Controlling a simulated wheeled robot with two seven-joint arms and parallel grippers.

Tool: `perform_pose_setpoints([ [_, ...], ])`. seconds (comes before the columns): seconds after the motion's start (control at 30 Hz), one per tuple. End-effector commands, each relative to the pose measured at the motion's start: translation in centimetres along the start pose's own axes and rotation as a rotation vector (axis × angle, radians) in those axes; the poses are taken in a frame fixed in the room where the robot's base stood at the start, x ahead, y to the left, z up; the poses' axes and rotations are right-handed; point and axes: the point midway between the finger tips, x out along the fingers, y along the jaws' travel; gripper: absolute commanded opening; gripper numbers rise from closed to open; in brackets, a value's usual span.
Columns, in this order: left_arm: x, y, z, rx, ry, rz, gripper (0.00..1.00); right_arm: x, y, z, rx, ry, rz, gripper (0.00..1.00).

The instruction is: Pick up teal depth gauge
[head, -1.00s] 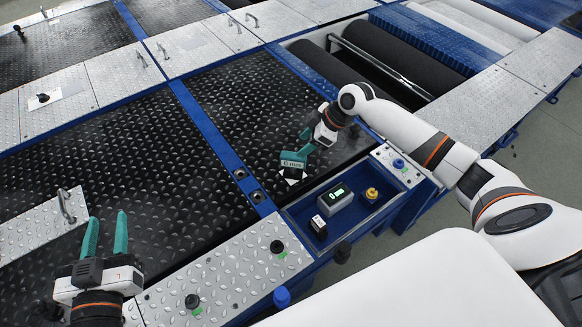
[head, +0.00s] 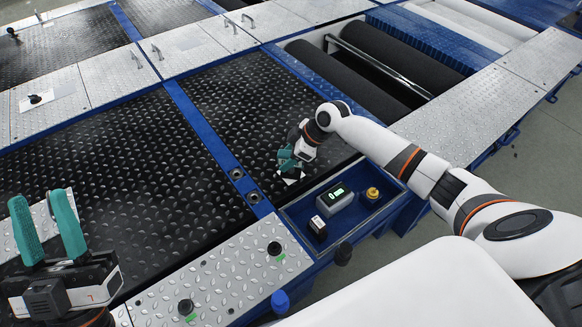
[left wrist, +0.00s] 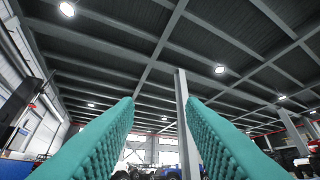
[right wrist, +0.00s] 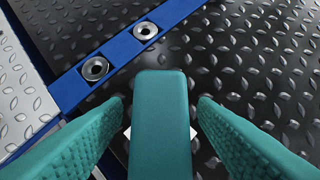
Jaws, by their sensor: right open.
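The teal depth gauge (right wrist: 160,115) shows in the right wrist view as a teal block between the two teal fingers of my right gripper (right wrist: 160,125). A gap shows on each side of it, so the fingers are around it and not closed on it. In the head view my right gripper (head: 287,162) reaches down to the black tread plate and hides most of the gauge; a white corner of a patch (head: 293,179) shows beneath. My left gripper (head: 48,228) is open and empty at the lower left, and its fingers (left wrist: 160,140) point up toward the ceiling in the left wrist view.
A blue tray (head: 293,212) near my right gripper holds a grey box with a green display (head: 335,200), a small black box (head: 317,227) and a yellow knob-like part (head: 372,194). A blue rail with round sockets (head: 236,174) runs left of the gripper. Large dark rollers (head: 370,70) lie behind.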

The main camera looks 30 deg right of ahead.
Motion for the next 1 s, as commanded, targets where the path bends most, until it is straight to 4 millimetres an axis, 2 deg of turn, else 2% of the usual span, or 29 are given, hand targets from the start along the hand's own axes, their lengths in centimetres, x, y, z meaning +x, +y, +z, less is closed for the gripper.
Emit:
perform_pose_setpoints([
  [0.13,-0.2,-0.1,1.2,-0.005,-0.081,-0.002,0.36,0.8,0.0,0.0,-0.001,0.001,0.000,0.53],
  [0.4,-0.2,-0.2,1.5,-0.005,-0.097,-0.003,0.36,0.8,0.0,0.0,-0.001,0.001,-0.001,0.53],
  [0.47,-0.2,-0.2,1.5,-0.005,-0.096,-0.003,0.36,0.8,0.0,0.0,-0.001,0.001,-0.001,0.45],
  [0.73,-0.2,-0.2,1.5,-0.005,-0.095,-0.003,0.36,0.8,0.0,0.0,-0.001,0.001,-0.001,0.01],
  [1.0,-0.2,-0.2,1.5,-0.005,-0.094,-0.003,0.36,0.8,-0.1,0.1,-0.001,-0.001,-0.002,0.00],
])
